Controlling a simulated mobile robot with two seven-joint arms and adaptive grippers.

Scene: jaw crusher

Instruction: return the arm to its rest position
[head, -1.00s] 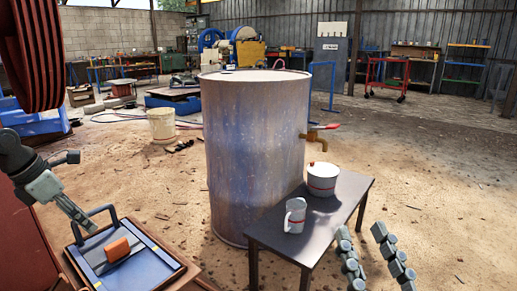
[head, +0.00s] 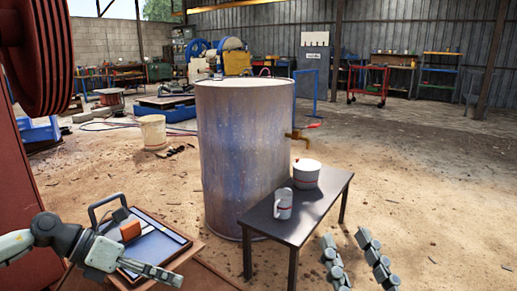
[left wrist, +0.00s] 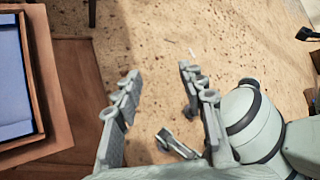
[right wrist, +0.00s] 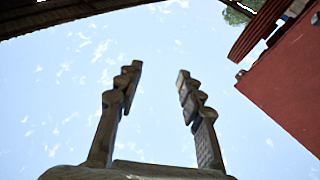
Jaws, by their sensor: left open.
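My left arm comes in from the left in the head view. Its gripper (head: 178,279) is in front of the wooden-framed tray, pointing right. In the left wrist view the gripper (left wrist: 159,70) has its two fingers spread, nothing between them, over the sandy floor. My right gripper (head: 345,238) points upward at the bottom of the head view, right of the small table. In the right wrist view its fingers (right wrist: 158,70) are apart and empty against the sky.
The tray (head: 186,262) holds an orange block (head: 130,229) and a dark handle. A large drum (head: 245,150) with a tap stands mid-view. A dark table (head: 318,213) bears a mug (head: 283,204) and a white pot (head: 306,174). Red machinery (head: 25,160) stands left; floor at right is open.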

